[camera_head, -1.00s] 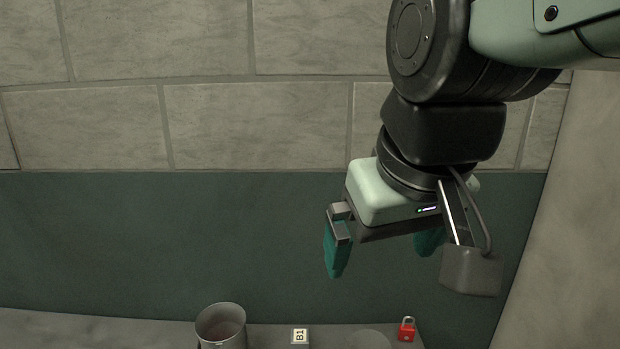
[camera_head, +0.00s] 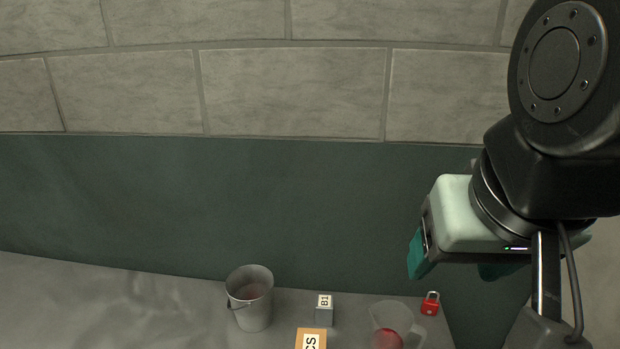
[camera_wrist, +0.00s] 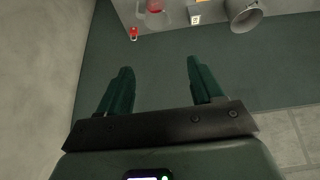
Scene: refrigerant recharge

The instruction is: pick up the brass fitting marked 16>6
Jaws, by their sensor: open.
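No brass fitting marked 16>6 can be made out in either view. My gripper (camera_head: 455,270) is at the right of the head view, raised in front of the dark green wall band, above and behind the table's right end. In the wrist view my gripper (camera_wrist: 157,80) shows two teal fingers spread apart with nothing between them.
On the table (camera_head: 130,300) stand a metal bucket (camera_head: 250,298), a small block marked B1 (camera_head: 324,311), an orange box with a label (camera_head: 311,338), a clear jug with red contents (camera_head: 388,322) and a red padlock (camera_head: 430,303). The table's left part is bare.

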